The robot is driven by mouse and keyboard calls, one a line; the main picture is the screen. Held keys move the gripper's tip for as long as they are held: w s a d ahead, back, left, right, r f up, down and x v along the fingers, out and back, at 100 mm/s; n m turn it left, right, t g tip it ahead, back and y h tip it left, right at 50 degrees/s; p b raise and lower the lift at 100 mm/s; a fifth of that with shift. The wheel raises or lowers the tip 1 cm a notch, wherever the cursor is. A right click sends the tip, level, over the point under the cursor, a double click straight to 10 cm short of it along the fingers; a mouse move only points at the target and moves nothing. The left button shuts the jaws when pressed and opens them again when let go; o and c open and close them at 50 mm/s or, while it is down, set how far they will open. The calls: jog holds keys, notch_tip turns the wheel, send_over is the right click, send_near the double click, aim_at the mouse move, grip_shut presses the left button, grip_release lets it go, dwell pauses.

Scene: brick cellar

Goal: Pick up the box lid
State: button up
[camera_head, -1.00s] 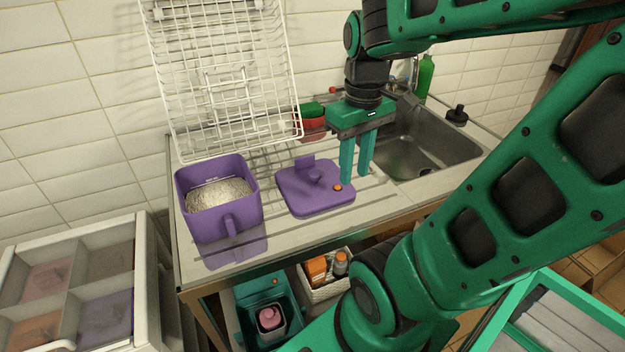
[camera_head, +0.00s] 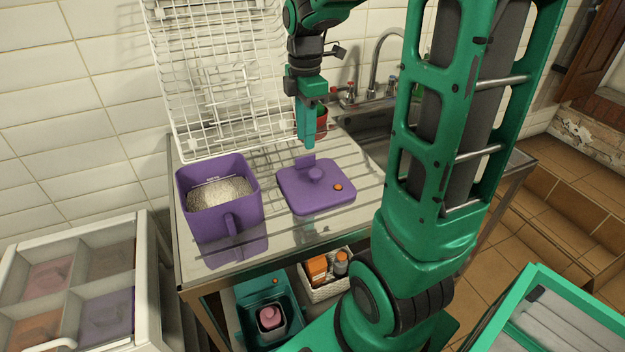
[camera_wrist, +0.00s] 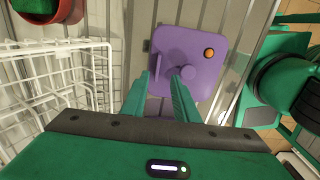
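The purple box lid (camera_head: 318,188) lies flat on the ribbed metal counter, with a round knob in its middle, an upright tab at its back edge and an orange button. It also shows in the wrist view (camera_wrist: 192,52). The open purple box (camera_head: 217,197), filled with pale grains, stands to its left. My gripper (camera_head: 306,143) points down above the back edge of the lid. In the wrist view its two fingers (camera_wrist: 162,95) are apart with nothing held between them, and the right fingertip overlaps the lid's near edge.
A white wire rack (camera_head: 225,80) leans against the tiled wall behind the box and lid. A red pot (camera_head: 321,121) stands behind my gripper, near the sink taps (camera_head: 372,92). Counter to the lid's right is clear. A basket (camera_head: 326,288) sits on the shelf below.

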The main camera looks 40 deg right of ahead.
aim_at(315, 178)
jog(key=shift+w+f, duration=0.2)
jog(key=shift+f, duration=3.3)
grip_shut()
